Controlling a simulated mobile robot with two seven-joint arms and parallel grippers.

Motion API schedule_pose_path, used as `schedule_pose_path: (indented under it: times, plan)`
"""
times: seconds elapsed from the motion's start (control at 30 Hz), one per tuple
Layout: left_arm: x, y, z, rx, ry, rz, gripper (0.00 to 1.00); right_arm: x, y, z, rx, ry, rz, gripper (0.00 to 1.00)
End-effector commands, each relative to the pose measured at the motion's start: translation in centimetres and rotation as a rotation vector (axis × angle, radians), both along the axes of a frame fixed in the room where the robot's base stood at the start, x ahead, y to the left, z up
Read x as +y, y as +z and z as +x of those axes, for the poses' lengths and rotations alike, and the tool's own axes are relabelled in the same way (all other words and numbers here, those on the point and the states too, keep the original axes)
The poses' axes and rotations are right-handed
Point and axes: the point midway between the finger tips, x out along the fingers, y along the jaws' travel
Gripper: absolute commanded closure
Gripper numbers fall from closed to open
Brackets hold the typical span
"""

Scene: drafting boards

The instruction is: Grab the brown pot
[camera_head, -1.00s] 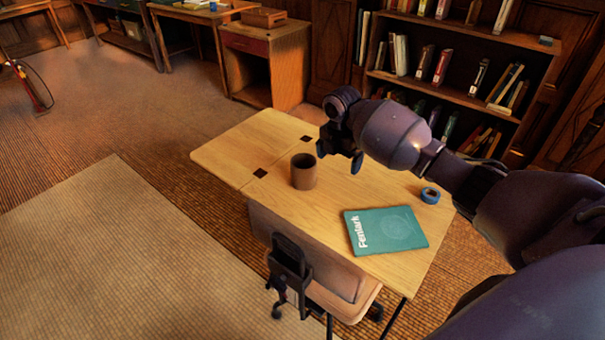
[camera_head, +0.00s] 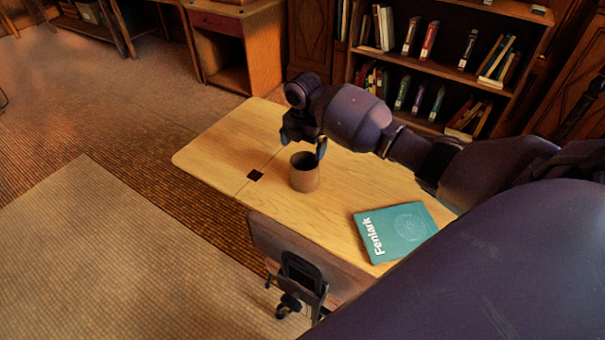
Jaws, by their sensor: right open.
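The brown pot (camera_head: 304,176) stands upright on the light wooden desk (camera_head: 222,150), near the dark square hole in the desktop. My right gripper (camera_head: 303,143) is open, with its two fingers pointing down just behind and above the pot's rim. One fingertip overlaps the right edge of the rim in the picture. I cannot tell whether it touches. Nothing is between the fingers. My left gripper is not in view.
A teal book (camera_head: 396,232) lies on the desk to the right of the pot. A dark chair (camera_head: 300,277) stands at the desk's front. A bookshelf (camera_head: 440,60) stands behind. The desk's left part is clear.

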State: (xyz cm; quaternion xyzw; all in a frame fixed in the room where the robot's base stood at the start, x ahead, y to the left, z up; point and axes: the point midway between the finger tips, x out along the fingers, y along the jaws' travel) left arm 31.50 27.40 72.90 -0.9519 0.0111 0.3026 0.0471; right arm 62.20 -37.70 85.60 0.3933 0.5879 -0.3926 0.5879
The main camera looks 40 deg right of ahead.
Motion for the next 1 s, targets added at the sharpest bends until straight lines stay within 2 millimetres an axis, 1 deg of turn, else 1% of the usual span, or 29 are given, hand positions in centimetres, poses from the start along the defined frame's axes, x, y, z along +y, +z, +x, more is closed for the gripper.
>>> schedule_pose_path:
  times: [0.03, 0.1, 0.2, 0.37, 0.47, 0.6, 0.7, 0.8, 0.97, 1.0]
  plan:
    - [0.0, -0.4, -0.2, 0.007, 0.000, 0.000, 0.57, 0.0, -1.2, -0.1, 0.005, 0.000, 0.000, 0.00]
    - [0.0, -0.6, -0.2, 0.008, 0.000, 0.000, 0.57, 0.0, -2.2, -0.1, 0.004, -0.001, 0.000, 0.00]
    - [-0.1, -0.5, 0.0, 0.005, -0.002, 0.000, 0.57, 0.0, -3.0, -0.1, 0.004, -0.001, 0.001, 0.00]
    - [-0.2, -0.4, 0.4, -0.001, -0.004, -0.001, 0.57, -0.1, -3.7, -0.1, 0.001, -0.001, 0.000, 0.00]
    - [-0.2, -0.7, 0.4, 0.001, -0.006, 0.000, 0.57, -0.2, -4.8, -0.2, 0.003, 0.000, 0.001, 0.00]
    - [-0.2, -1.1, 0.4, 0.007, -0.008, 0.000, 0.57, -0.4, -6.9, -0.3, 0.005, -0.001, 0.000, 0.00]
    - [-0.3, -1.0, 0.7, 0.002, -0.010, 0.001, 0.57, -0.3, -8.0, -0.3, 0.004, 0.000, 0.000, 0.00]
    - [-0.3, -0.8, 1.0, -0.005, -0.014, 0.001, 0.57, -0.4, -8.3, -0.3, 0.002, 0.000, -0.001, 0.00]
    - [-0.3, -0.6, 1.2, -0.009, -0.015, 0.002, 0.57, -0.4, -8.1, -0.2, 0.000, 0.000, -0.001, 0.00]
    - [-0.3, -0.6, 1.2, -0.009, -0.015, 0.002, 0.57, -0.4, -8.1, -0.2, 0.000, 0.000, -0.001, 0.05]
